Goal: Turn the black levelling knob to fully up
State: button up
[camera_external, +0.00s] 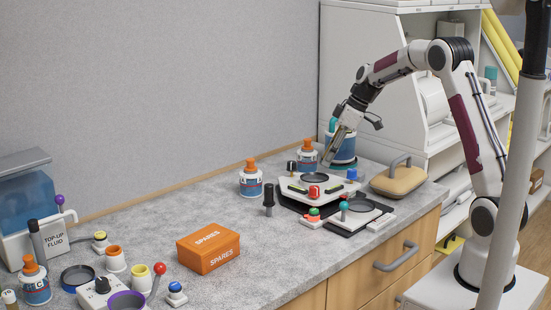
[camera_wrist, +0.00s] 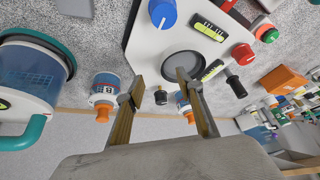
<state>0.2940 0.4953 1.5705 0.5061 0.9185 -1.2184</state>
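The black levelling knob (camera_external: 291,167) stands at the back left corner of a white levelling plate (camera_external: 297,187) in the external view. In the wrist view the black knob (camera_wrist: 160,97) appears between my two fingers, just past the dark round dish. My gripper (camera_external: 327,163) points down over the back of the plate, right of the knob. In the wrist view my gripper (camera_wrist: 159,84) is open, with a wide gap and nothing held. I cannot tell how high its tips are above the knob. The knob's setting is too small to read.
The plate also carries a red knob (camera_external: 314,191), a blue knob (camera_external: 352,174), a dark dish (camera_external: 315,177) and green bubble levels. Labelled bottles (camera_external: 251,180) with orange caps and a teal-topped jar (camera_external: 341,150) stand close behind. A black post (camera_external: 269,198) stands left of the plate.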

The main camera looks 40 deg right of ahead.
jog(key=h, duration=0.1)
send_near(292, 162)
jog(key=s+a+f, duration=0.1)
jog(key=a+f, duration=0.1)
jog(key=s+a+f, duration=0.1)
jog(key=s+a, duration=0.1)
jog(key=shift+s+f, duration=0.2)
jog(key=shift+f, duration=0.2)
jog(key=shift+w+a+r+m+h, duration=0.2)
jog(key=shift+w+r+m+h, duration=0.25)
jog(key=shift+m, duration=0.35)
jog(key=shift+w+d+r+m+t+h, duration=0.15)
jog(key=shift+w+d+r+m+h, duration=0.2)
jog(key=shift+m, duration=0.7)
jog(key=shift+w+d+r+m+t+h, duration=0.25)
jog(key=shift+w+d+m, duration=0.15)
jog(key=shift+m, duration=0.6)
jog(key=shift+w+d+r+m+t+h, duration=0.1)
jog(key=shift+w+d+r+m+h, duration=0.2)
jog(key=shift+m, duration=0.75)
jog(key=shift+w+f, duration=0.1)
jog(key=shift+f, duration=0.05)
jog(key=shift+x, duration=3.7)
grip_shut()
